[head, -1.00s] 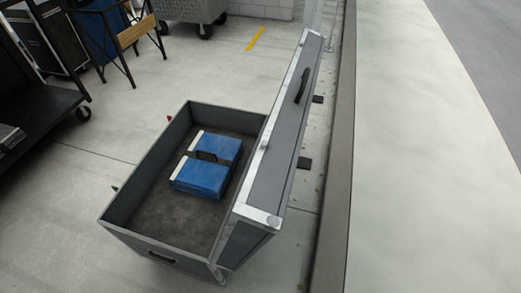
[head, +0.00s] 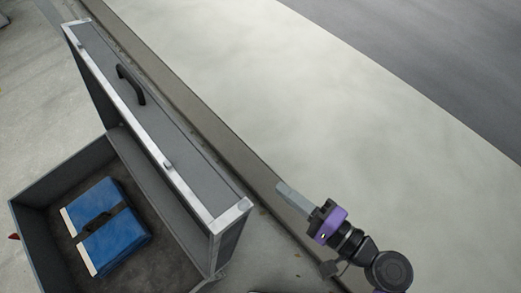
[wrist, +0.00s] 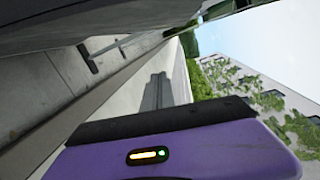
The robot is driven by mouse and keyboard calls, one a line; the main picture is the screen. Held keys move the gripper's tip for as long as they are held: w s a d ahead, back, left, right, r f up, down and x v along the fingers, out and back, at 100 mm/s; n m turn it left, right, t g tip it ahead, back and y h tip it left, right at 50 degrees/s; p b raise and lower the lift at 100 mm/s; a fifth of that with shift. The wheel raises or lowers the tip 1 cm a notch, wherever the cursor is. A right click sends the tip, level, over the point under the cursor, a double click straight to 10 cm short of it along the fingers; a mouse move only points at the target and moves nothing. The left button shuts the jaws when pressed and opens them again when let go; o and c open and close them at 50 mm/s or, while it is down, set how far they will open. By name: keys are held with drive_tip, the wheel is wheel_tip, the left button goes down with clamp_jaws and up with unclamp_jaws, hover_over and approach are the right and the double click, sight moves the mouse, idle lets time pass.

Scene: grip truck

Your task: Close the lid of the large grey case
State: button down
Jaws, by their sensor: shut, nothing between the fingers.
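The large grey case (head: 40,222) stands open on the floor at the lower left of the head view. Its lid (head: 150,125) is raised, standing up along the case's right side, with silver edging and a black handle (head: 130,84). A blue box (head: 108,232) with a black handle lies inside the case. My gripper (head: 290,198) is shut and empty, to the right of the lid's near end and apart from it in the head view. The wrist view shows my purple gripper body (wrist: 185,155) and a large dark grey surface at the upper left that I cannot identify for certain.
A low kerb (head: 190,115) runs behind the lid. Beyond it lies a wide pale strip of clear ground (head: 330,110), then darker grey paving (head: 440,50). In the wrist view, a building with climbing greenery (wrist: 250,90) is in the distance.

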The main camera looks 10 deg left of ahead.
drive_tip(key=w+a+r+y+p, duration=0.1)
drive_tip(key=a+r+p, duration=0.1)
drive_tip(key=a, duration=0.4)
drive_tip(key=w+a+r+g+y+p, duration=0.1)
drive_tip(key=a+r+y+p, duration=0.1)
drive_tip(key=a+r, duration=0.3)
drive_tip(key=shift+s+x, duration=0.2)
drive_tip(key=shift+x, duration=1)
drive_tip(key=shift+a+n, duration=0.15)
drive_tip(key=shift+n, duration=0.15)
